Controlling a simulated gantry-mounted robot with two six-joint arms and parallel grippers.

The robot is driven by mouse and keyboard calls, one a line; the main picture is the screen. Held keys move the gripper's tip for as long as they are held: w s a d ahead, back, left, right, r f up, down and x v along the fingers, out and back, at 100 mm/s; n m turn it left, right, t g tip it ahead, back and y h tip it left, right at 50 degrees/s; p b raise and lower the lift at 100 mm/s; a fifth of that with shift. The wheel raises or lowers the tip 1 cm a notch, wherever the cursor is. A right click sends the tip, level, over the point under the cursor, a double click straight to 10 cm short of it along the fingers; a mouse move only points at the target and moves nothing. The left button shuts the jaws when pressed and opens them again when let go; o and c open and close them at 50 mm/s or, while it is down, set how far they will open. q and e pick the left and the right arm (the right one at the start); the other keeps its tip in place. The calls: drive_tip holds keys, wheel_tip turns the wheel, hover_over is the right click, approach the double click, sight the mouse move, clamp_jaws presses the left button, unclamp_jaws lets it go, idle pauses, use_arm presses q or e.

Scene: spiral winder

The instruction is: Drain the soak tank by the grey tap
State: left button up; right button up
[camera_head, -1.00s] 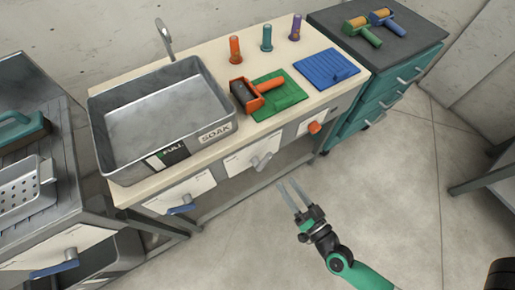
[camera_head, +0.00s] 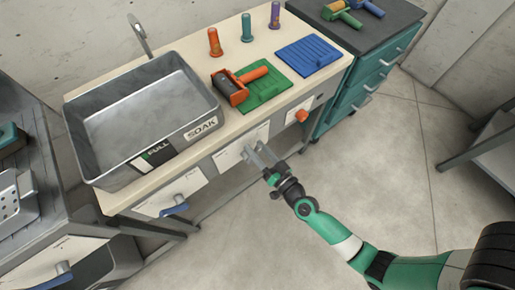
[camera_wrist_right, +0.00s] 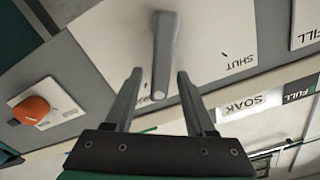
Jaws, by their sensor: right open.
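The soak tank (camera_head: 118,170) is a grey metal basin on the cream bench in the head view. Its front wall carries a SOAK label and a FULL gauge. The grey tap (camera_wrist_right: 165,50) is a lever on a white plate on the bench front, with SHUT printed beside it. My right gripper (camera_head: 254,147) is at this plate; in the head view its fingers and the tap are hard to tell apart. In the right wrist view the open fingers (camera_wrist_right: 158,76) stand on either side of the lever, with gaps. My left gripper is out of view.
An orange knob (camera_wrist_right: 33,109) sits beside the tap plate, and a blue-handled tap (camera_head: 174,210) is below the tank. A roller (camera_head: 229,88) and a green mat (camera_head: 264,92) lie on the bench. The floor in front is clear.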

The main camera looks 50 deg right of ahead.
clamp_jaws()
idle(1.4)
